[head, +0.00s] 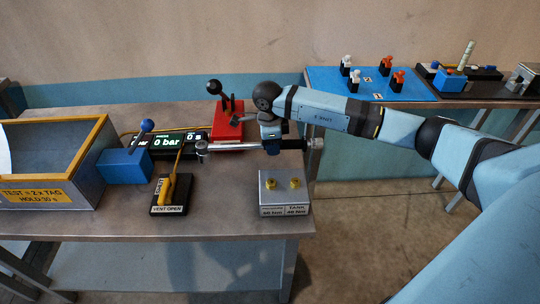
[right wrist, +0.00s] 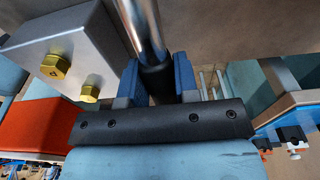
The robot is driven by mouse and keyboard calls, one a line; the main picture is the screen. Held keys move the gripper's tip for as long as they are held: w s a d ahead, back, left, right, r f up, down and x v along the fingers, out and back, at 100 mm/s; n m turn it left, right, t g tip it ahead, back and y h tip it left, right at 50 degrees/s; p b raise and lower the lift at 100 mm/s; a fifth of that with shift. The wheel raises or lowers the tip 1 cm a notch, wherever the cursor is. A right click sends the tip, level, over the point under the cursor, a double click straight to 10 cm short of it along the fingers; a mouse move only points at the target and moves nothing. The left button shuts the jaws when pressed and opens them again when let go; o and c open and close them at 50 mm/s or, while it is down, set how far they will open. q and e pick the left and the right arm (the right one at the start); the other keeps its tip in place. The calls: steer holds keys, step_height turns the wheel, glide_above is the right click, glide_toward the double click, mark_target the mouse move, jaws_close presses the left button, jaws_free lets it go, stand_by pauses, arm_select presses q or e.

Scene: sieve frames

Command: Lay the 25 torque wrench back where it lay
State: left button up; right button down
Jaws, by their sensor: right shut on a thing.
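My right gripper (head: 271,146) is shut on a torque wrench (head: 230,147), which it holds level above the workbench (head: 225,222). The wrench's silver head end points left and its dark handle end points right, out to the bench's right side. In the right wrist view, the gripper's blue fingers (right wrist: 158,80) close around the black part of the wrench, and its silver shaft (right wrist: 142,28) runs up and away. I cannot read a number on the wrench. My left gripper is not in view.
A grey block (head: 284,204) with two brass nuts stands near the bench's right edge, just below the wrench. A black-based yellow vent handle (head: 168,190), a blue lever box (head: 123,166), a "0 bar" display (head: 165,142), a red stand (head: 226,133) and a yellow-rimmed bin (head: 85,155) crowd around.

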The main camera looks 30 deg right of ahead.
step_height(320, 180, down, 3)
steer(key=shift+f, duration=0.5)
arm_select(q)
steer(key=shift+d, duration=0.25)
arm_select(e)
steer(key=shift+f, duration=0.2)
steer(key=c, duration=0.9)
jaws_free()
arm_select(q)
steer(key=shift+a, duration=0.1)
arm_select(e)
steer(key=shift+o, duration=0.2)
steer(key=shift+r, duration=0.1)
